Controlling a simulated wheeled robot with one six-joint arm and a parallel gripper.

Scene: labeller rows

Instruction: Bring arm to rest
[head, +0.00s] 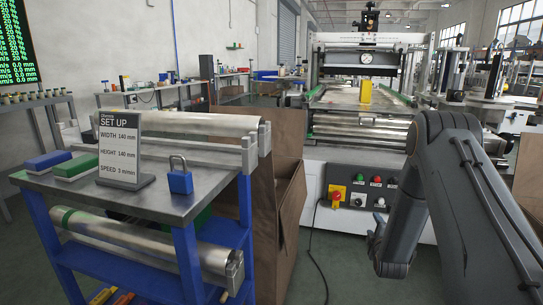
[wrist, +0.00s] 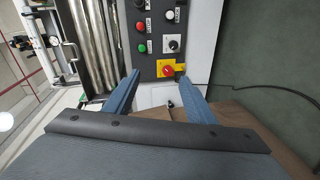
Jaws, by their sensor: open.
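My grey arm (head: 460,190) is bent at the right of the head view, its forearm hanging down in front of the labelling machine. My gripper (head: 373,238) shows only partly there, low and left of the forearm. In the wrist view its two blue fingers stand apart with nothing between them, so my gripper (wrist: 160,84) is open and empty. The fingers point toward the machine's control panel (wrist: 155,30), with its red switch on a yellow plate (wrist: 168,69). I cannot tell the exact distance to the panel.
A blue-framed metal table (head: 190,205) stands at the left with a set-up sign (head: 122,150), a blue padlock (head: 180,177) and metal rollers. An open cardboard box (head: 290,210) stands between table and machine. A yellow block (head: 365,92) sits on the machine. A dark cable lies on the floor.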

